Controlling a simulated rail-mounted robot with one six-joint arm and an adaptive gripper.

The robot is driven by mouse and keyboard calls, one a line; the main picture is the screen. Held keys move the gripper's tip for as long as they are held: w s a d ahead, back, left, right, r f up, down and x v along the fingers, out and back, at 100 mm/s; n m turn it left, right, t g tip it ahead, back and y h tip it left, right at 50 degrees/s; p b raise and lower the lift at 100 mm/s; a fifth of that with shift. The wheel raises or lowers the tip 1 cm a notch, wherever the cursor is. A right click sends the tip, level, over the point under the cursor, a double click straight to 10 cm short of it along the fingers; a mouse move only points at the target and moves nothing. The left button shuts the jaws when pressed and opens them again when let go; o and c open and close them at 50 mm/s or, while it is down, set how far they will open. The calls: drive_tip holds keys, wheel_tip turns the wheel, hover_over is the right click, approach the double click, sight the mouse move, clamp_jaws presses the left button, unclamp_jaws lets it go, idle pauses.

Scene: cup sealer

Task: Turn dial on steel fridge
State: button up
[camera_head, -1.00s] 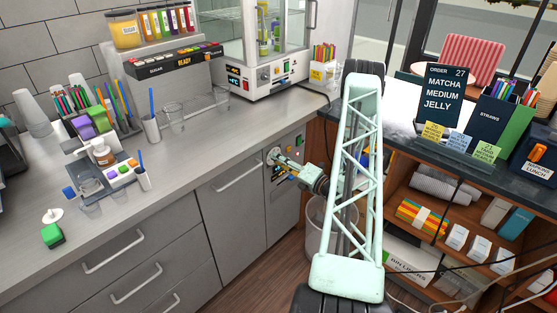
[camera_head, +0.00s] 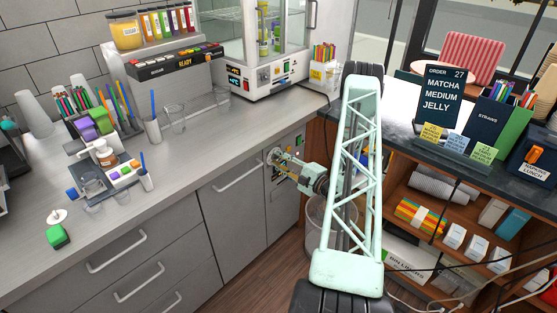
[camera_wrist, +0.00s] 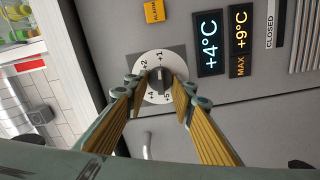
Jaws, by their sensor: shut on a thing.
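The dial (camera_wrist: 159,78) is a white numbered disc with a dark knob in its middle, on the steel fridge's grey panel. It is in the middle of the wrist view. My gripper (camera_wrist: 158,88) has its two yellow-padded fingers on either side of the dial, shut on its knob. In the head view my gripper (camera_head: 277,157) reaches the panel of the steel fridge (camera_head: 285,203) under the counter; the dial is mostly hidden there by the fingers.
Displays reading +4°C (camera_wrist: 209,43) and +9°C (camera_wrist: 240,40) and an orange alarm label (camera_wrist: 154,11) are near the dial. A white bin (camera_head: 318,215) stands beside the fridge. A wooden shelf unit (camera_head: 395,200) is on the right.

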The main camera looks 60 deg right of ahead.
drive_tip(key=shift+m, duration=0.6)
drive_tip(key=o, duration=0.8)
drive_tip(key=shift+o, duration=0.2)
drive_tip(key=shift+s, duration=0.15)
drive_tip(key=s+a, duration=0.1)
drive_tip(key=s, duration=1)
drive_tip(key=shift+s+a, duration=0.3)
drive_tip(key=shift+a, duration=0.1)
